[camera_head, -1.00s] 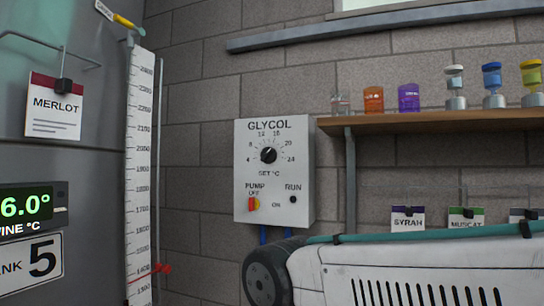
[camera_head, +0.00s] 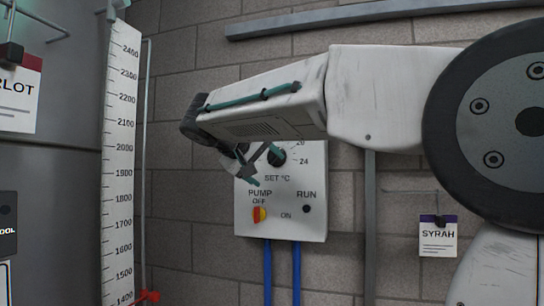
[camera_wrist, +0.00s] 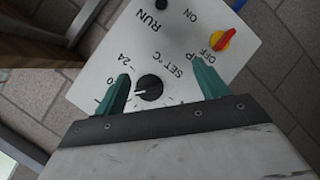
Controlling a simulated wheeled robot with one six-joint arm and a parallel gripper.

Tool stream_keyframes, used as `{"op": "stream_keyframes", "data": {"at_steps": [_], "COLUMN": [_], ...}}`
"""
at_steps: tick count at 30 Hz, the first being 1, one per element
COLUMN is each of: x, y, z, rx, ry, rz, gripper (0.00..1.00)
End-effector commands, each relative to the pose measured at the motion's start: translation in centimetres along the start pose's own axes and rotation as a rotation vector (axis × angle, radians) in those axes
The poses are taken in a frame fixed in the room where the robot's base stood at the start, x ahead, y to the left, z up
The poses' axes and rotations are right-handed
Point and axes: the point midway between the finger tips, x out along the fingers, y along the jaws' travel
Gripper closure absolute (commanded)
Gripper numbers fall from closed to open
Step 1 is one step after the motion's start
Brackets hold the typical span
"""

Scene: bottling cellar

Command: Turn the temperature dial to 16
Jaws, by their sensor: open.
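The white glycol control box (camera_head: 290,228) hangs on the block wall, its upper part hidden by my arm in the head view. Its black temperature dial (camera_head: 276,156) shows partly past my gripper (camera_head: 262,165). In the wrist view the dial (camera_wrist: 149,88) appears between the two teal fingers of my gripper (camera_wrist: 161,88), which are open. Contact cannot be told. The dial's white pointer points left in that view, roughly toward the partly hidden 20. The 24 mark is readable; the 16 mark is hidden.
Below the dial are the red and yellow pump switch (camera_head: 259,214) and the dark RUN lamp (camera_head: 306,209). Blue pipes (camera_head: 282,270) run down from the box. A tall white scale (camera_head: 120,160) stands to the left. A SYRAH card (camera_head: 437,236) hangs to the right.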

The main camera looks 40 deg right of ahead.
Motion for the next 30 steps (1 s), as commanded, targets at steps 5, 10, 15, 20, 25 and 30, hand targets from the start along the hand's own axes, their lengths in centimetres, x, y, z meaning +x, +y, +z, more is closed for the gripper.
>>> {"op": "stream_keyframes", "data": {"at_steps": [5, 10, 15, 20, 25, 30], "x": [-0.8, 0.5, 3.3, 5.4, 6.5, 6.6], "y": [1.9, 2.6, 3.0, 3.3, 3.4, 3.4], "z": [-5.1, -5.9, -6.1, -6.3, -6.3, -6.4], "rx": [0.058, 0.069, 0.068, 0.066, 0.066, 0.066], "ry": [0.077, 0.088, 0.087, 0.088, 0.089, 0.090], "rz": [0.127, 0.150, 0.149, 0.147, 0.145, 0.144], "gripper": [0.27, 0.27, 0.27, 0.27, 0.27, 0.27]}}
